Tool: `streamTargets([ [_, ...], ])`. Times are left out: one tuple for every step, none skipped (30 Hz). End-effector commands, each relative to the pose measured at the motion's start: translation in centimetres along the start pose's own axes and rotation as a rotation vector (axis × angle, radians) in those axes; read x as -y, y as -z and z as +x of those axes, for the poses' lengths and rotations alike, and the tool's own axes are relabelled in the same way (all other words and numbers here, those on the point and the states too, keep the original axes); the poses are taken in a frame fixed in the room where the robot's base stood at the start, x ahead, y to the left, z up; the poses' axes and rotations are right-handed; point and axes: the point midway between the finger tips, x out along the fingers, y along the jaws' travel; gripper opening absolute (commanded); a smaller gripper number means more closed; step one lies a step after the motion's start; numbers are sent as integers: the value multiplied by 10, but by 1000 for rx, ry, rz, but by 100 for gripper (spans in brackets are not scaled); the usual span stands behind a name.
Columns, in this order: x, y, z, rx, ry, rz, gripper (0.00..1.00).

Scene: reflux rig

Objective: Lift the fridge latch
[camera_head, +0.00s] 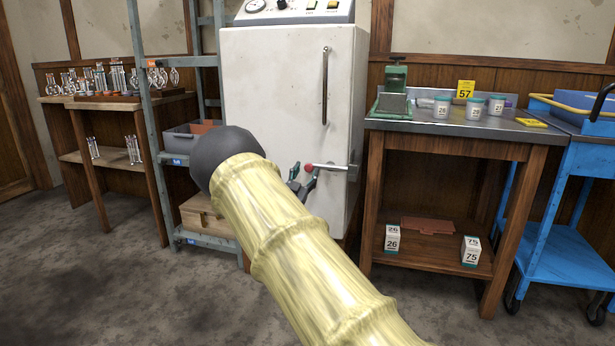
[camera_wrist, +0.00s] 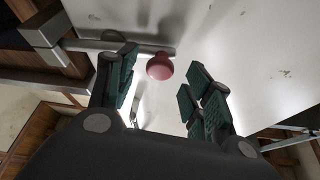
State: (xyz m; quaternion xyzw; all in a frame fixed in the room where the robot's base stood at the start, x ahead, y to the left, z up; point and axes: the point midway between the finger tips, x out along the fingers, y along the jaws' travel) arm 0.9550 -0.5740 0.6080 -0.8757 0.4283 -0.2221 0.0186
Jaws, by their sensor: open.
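The white fridge (camera_head: 275,90) stands at the middle back in the head view, with its door shut. Its latch (camera_head: 330,167) is a metal lever low on the door, lying about level, with a red knob (camera_head: 308,168) at its left end. In the wrist view the red knob (camera_wrist: 160,67) shows between and beyond the fingertips, and the latch lever (camera_wrist: 110,46) runs left from it. My gripper (camera_head: 302,182) is open and empty close to the knob. In the wrist view my gripper (camera_wrist: 160,80) has its green-padded fingers spread apart. I cannot tell whether they touch the knob.
A vertical door handle (camera_head: 325,86) is above the latch. A wooden bench (camera_head: 450,135) with jars stands right of the fridge, and a blue cart (camera_head: 560,200) stands farther right. A grey metal shelf (camera_head: 150,120) stands to the left. My arm crosses the open floor in front.

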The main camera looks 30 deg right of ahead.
Motion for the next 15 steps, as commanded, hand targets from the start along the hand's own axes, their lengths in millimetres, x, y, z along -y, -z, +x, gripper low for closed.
streamTargets([
  [-1, -2, 5, -1, -1, 1, 51],
  [-1, -2, 8, -1, -1, 1, 51],
  [-1, -2, 11, -1, 0, 1, 51],
  [-1, -1, 13, -1, 0, 1, 51],
  [-1, -1, 15, 0, -1, 1, 51],
  [-1, -1, 17, 1, 0, 1, 51],
  [-1, -1, 18, 1, 0, 1, 51],
  [-1, -1, 19, 1, 0, 1, 51],
  [0, -1, 19, 1, 0, 0, 51],
  [0, 0, 20, 1, 0, 0, 51],
  [0, 0, 20, 1, 0, 0, 51],
  [0, 0, 20, 1, 0, 0, 51],
  [0, 0, 20, 1, 0, 0, 51],
  [0, 0, 20, 1, 0, 0, 51],
  [0, 0, 20, 1, 0, 0, 51],
])
